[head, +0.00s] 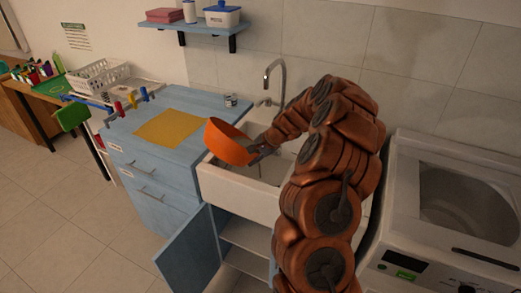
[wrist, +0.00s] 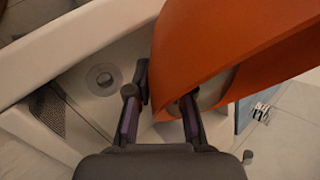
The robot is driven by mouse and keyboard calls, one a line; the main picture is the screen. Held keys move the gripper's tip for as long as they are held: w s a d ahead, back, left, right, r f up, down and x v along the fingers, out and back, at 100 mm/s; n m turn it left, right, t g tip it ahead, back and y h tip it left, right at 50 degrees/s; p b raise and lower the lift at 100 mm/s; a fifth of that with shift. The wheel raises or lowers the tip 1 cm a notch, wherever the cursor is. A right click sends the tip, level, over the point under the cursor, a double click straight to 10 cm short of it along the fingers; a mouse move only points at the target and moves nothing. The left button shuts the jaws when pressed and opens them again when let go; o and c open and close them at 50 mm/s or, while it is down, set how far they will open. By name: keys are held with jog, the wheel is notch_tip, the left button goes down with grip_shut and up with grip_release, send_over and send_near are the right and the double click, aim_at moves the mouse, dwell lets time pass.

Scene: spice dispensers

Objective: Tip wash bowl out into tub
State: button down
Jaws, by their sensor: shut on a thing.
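My gripper (head: 258,150) is shut on the bowl's right side. In the wrist view, the bowl (wrist: 210,50) fills the upper right, with my gripper's two fingers (wrist: 160,112) at its wall. The tub's drain and pale floor show left of the fingers in the wrist view. I cannot see what the bowl holds.
A tap (head: 273,75) stands behind the tub. A blue cabinet (head: 150,165) with a yellow cloth (head: 171,128) and a small can (head: 231,100) is at the left. A cabinet door (head: 188,252) hangs open below. A washing machine (head: 450,215) stands at the right.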

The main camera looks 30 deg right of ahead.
jog(key=shift+d, duration=0.2)
dwell(0.6)
jog(key=shift+d+r+m+y, duration=0.25)
jog(key=shift+r+y, duration=0.25)
jog(key=shift+y, duration=0.5)
dwell(1.1)
jog(key=shift+d+r+m+t+y, duration=0.3)
jog(key=shift+d+r+m+y, duration=0.25)
jog(key=shift+y, duration=0.65)
dwell(1.1)
jog(key=shift+d+r+y+b, duration=0.3)
jog(key=shift+d+y+b, duration=0.05)
jog(key=shift+d+y, duration=0.2)
jog(key=shift+d+r+y+b, duration=0.25)
jog(key=shift+d+y+b, duration=0.1)
jog(key=shift+d+y, duration=0.15)
dwell(0.7)
jog(key=shift+a+h, duration=0.25)
jog(key=shift+a, duration=0.1)
jog(key=shift+a+f+h+p, duration=0.15)
jog(key=shift+a+h+p, duration=0.35)
jog(key=shift+a+p, duration=0.2)
jog(key=shift+a+f+n+h, duration=0.3)
jog(key=shift+f+h, duration=0.3)
jog(key=shift+h, duration=0.2)
